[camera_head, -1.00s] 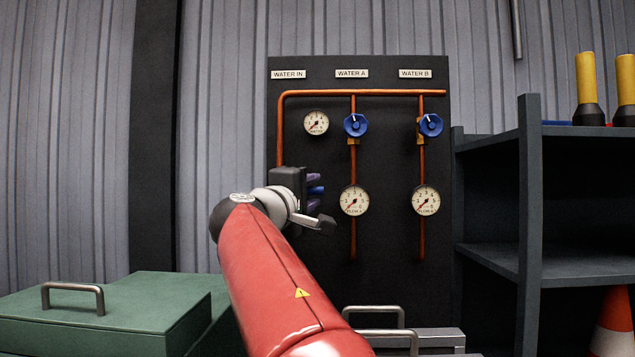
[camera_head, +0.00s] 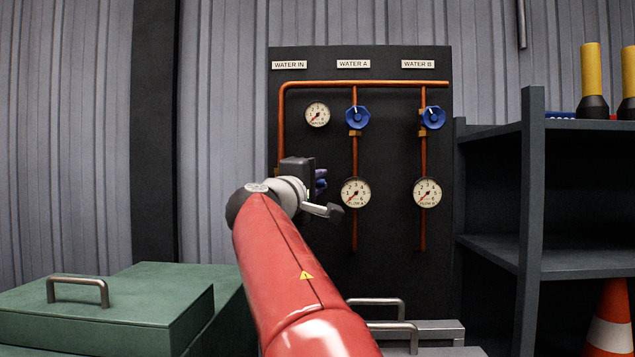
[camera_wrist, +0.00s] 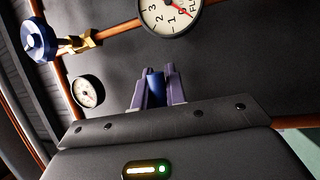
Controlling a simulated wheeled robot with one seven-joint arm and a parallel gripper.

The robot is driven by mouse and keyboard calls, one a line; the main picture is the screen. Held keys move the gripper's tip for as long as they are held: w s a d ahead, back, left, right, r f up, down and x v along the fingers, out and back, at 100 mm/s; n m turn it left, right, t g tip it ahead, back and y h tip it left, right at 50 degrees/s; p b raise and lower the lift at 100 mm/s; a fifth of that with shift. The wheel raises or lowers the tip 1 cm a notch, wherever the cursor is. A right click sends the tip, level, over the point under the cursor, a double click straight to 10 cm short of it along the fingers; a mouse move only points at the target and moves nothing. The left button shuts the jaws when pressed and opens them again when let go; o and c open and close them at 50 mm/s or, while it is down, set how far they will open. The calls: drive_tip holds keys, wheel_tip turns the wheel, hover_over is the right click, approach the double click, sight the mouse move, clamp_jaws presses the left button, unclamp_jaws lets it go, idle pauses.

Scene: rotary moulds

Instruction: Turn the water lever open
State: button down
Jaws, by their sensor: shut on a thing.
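The blue water lever (camera_wrist: 154,87) shows between the two purple-grey fingers of my gripper (camera_wrist: 157,80) in the wrist view. The fingers are shut on it. In the head view my gripper (camera_head: 320,181) is at the lower left of the dark panel (camera_head: 390,270), in front of the pipe under the WATER IN label (camera_head: 289,65). Only a bit of blue shows there among the fingers. My wrist and gripper body hide the lever's pivot and most of its handle, so I cannot tell its exact angle.
Two blue round knobs (camera_head: 357,117) (camera_head: 433,117) and several gauges (camera_head: 356,193) sit right of my gripper on orange pipes. A green box (camera_head: 100,310) stands lower left, a dark shelf (camera_head: 530,200) at right. Metal handles (camera_head: 390,326) rise below the panel.

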drive_tip(key=shift+w+a+r+n+t+y+p, duration=0.1)
drive_tip(key=shift+a+r+n+t+y+p, duration=0.4)
drive_tip(key=shift+a+r+n+y, duration=2.5)
drive_tip(key=shift+d+f+n+t+y+p, duration=0.1)
drive_tip(key=shift+d+f+n+t+y, duration=0.5)
drive_tip(key=shift+n, duration=5)
drive_tip(key=shift+w+a+r+n+t+y+p, duration=0.2)
drive_tip(key=shift+a+r+n+t+y, duration=0.9)
drive_tip(key=shift+n+y, duration=2.3)
drive_tip(key=shift+s+a+r+n+g+h, duration=0.15)
drive_tip(key=shift+a+n+g+h, duration=0.25)
drive_tip(key=shift+n+h, duration=0.55)
drive_tip(key=c, duration=1.4)
unclamp_jaws()
drive_tip(key=shift+a, duration=0.15)
drive_tip(key=shift+c, duration=0.2)
